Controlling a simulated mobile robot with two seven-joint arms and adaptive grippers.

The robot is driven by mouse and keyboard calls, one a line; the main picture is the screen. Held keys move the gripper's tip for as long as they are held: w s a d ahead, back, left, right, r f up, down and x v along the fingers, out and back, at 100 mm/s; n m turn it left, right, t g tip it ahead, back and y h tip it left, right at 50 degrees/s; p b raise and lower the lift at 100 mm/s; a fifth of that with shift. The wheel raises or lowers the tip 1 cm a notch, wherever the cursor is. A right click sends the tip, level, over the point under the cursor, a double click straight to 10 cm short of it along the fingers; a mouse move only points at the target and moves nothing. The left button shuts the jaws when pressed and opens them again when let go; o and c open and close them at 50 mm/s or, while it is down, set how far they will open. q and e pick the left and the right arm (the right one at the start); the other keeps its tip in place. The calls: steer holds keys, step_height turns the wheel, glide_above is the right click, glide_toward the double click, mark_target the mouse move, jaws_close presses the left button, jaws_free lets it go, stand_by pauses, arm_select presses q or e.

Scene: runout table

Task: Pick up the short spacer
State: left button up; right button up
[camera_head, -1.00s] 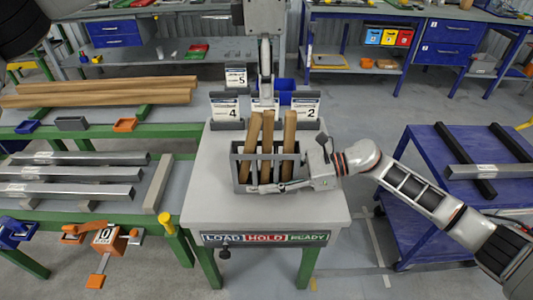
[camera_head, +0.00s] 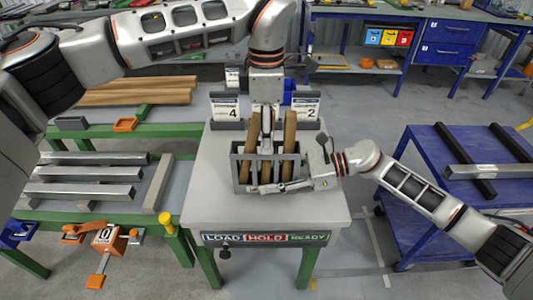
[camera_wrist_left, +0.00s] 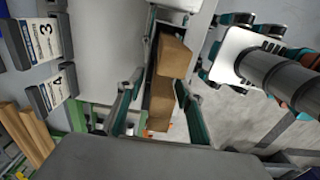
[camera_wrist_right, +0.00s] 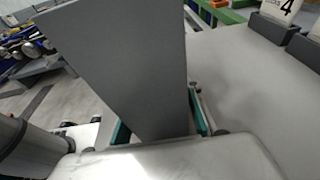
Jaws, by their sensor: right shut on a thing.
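A grey open rack (camera_head: 243,176) stands on the small table and holds upright wooden pieces. A left wooden piece (camera_head: 251,140) leans a little, and a right wooden piece (camera_head: 290,135) stands at the other side. The middle one is largely hidden behind my left gripper (camera_head: 266,125), which points down into the rack. In the left wrist view the left gripper (camera_wrist_left: 158,115) is open, with wooden ends (camera_wrist_left: 172,57) between and beyond its fingers. I cannot tell which piece is the short spacer. My right gripper (camera_head: 318,182) is shut on the rack's grey wall (camera_wrist_right: 135,70).
Numbered card holders (camera_head: 225,108) stand behind the rack. The table's front (camera_head: 266,238) reads LOAD HOLD READY. Grey bars (camera_head: 85,174) lie on the green bench at left. A blue cart (camera_head: 420,180) stands at right. The tabletop left of the rack is clear.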

arm_select(q)
steer(key=shift+f, duration=0.3)
jaws_close()
steer(key=shift+r, duration=0.15)
step_height(320, 180, up, 16)
steer(key=r, duration=0.1)
steer(key=s+d, duration=0.3)
steer(key=s, duration=1)
steer(key=shift+s+d+f, duration=0.2)
steer(key=shift+s+f, duration=0.2)
arm_select(e)
steer(key=o, duration=0.9)
